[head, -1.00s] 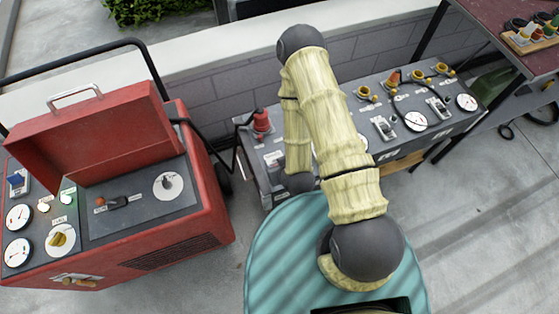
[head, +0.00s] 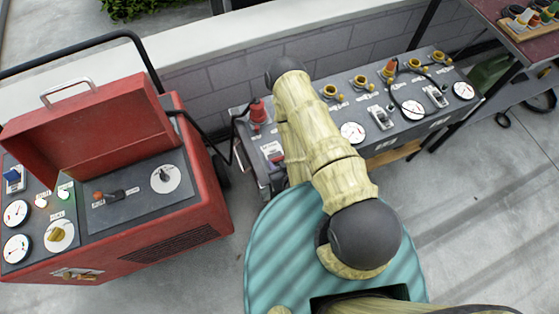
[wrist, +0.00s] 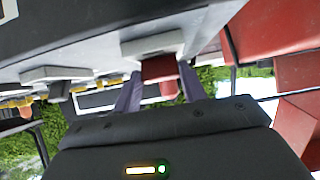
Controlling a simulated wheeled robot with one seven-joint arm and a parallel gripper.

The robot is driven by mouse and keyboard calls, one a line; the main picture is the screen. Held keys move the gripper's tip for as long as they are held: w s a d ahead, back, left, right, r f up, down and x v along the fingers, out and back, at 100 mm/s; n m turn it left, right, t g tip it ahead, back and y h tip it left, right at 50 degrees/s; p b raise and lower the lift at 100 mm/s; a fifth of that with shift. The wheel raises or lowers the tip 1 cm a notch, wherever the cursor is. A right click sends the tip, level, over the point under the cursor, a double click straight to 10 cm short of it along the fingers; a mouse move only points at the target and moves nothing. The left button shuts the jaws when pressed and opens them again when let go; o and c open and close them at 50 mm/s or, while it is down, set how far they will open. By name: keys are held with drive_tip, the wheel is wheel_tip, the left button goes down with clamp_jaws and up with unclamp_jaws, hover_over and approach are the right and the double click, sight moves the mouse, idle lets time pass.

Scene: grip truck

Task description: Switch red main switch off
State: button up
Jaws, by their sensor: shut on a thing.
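The red main switch (wrist: 162,69) sits on a pale plate on the grey panel (wrist: 95,45), seen upside down in the wrist view. My gripper (wrist: 160,88) is shut on the red switch, with one dark finger on either side of it. In the head view a small red part of the switch (head: 279,158) shows at the left end of the grey panel (head: 330,125), beside my arm. My gripper is hidden behind my arm there.
A red generator box (head: 180,225) with an open lid stands at the left. The panel carries gauges (head: 352,132), grey switches and yellow sockets (head: 330,92). A red plug (head: 258,112) with a black cable is near the switch. A low wall (head: 230,85) stands behind.

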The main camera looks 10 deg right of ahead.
drive_tip(key=shift+f, duration=0.1)
drive_tip(key=o, duration=1)
drive_tip(key=shift+c, duration=0.2)
